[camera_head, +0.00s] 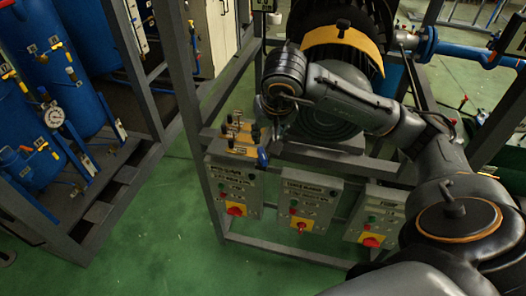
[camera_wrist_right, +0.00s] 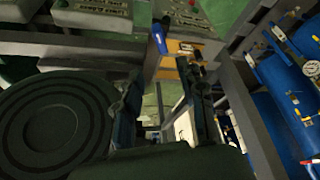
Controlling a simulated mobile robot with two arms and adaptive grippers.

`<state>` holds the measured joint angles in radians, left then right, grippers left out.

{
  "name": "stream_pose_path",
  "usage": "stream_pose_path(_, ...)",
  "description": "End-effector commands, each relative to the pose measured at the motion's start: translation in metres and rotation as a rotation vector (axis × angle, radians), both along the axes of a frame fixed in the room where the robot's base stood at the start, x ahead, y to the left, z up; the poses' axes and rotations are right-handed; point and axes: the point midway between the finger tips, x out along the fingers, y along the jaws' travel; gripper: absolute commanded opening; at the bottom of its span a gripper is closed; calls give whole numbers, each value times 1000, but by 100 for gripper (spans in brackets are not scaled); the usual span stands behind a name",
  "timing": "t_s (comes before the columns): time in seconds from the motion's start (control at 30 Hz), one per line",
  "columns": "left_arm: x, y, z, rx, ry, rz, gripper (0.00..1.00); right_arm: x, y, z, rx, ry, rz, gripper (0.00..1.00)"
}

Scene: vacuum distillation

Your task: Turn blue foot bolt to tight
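A small blue part (camera_head: 262,158), which may be the blue foot bolt, sits at the right end of a yellow-orange plate on the frame. It also shows in the right wrist view (camera_wrist_right: 160,41), near the top. It is too small to tell how tight it is. My right gripper (camera_head: 275,112) is just above and to the right of it in the head view, apart from it. In the wrist view, the two dark fingers of the right gripper (camera_wrist_right: 158,88) are spread with a gap between them and nothing held. My left gripper is not in view.
The yellow-orange plate (camera_head: 240,151) carries several small dark fittings. Control boxes with red knobs (camera_head: 305,199) hang below on the grey frame. A large round dark housing (camera_wrist_right: 55,125) is close beside the gripper. Blue tanks (camera_head: 75,90) stand left; green floor lies between.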

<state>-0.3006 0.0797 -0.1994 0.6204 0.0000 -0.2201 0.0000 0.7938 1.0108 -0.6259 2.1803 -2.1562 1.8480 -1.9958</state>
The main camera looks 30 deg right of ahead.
Motion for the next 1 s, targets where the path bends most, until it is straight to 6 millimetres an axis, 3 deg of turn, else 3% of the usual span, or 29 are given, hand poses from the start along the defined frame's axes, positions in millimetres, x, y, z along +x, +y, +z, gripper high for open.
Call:
stream_pose_path(0.5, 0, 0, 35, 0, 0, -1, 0, 35, -12, -93, 5, 5, 0, 40)
stream_pose_path(0.7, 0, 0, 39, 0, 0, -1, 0, 43, -14, -111, 5, 2, 1, 40)
stream_pose_path(1.0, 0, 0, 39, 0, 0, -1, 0, 44, -15, -116, 4, 1, 0, 40)
